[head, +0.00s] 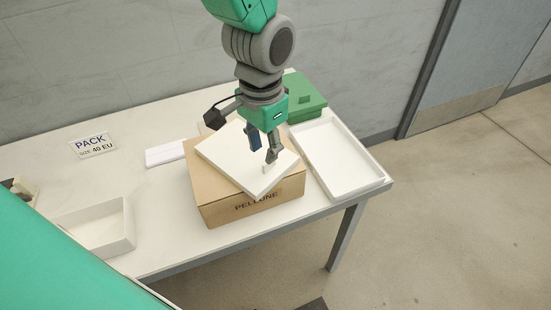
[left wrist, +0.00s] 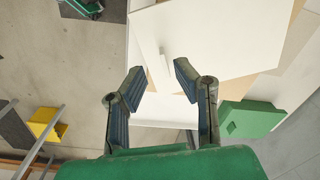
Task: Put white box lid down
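The white box lid (head: 240,152) lies on top of a brown cardboard box (head: 222,210), turned at an angle to it, with corners over the box edges. A small raised white tab (head: 266,168) stands on the lid near its right corner. My left gripper (head: 262,152) points down just above that tab. In the left wrist view its fingers (left wrist: 160,72) are spread, with the tab (left wrist: 166,66) in the gap near the fingertips and no finger visibly closed on it. The lid (left wrist: 215,30) fills the upper part there. My right gripper is not in view.
An open white tray (head: 374,188) lies right of the cardboard box, by the table's edge. A green box (head: 307,97) stands behind. A white open box (head: 118,238), a PACK sign (head: 93,145) and white flat pieces (head: 165,153) are to the left. The table between them is clear.

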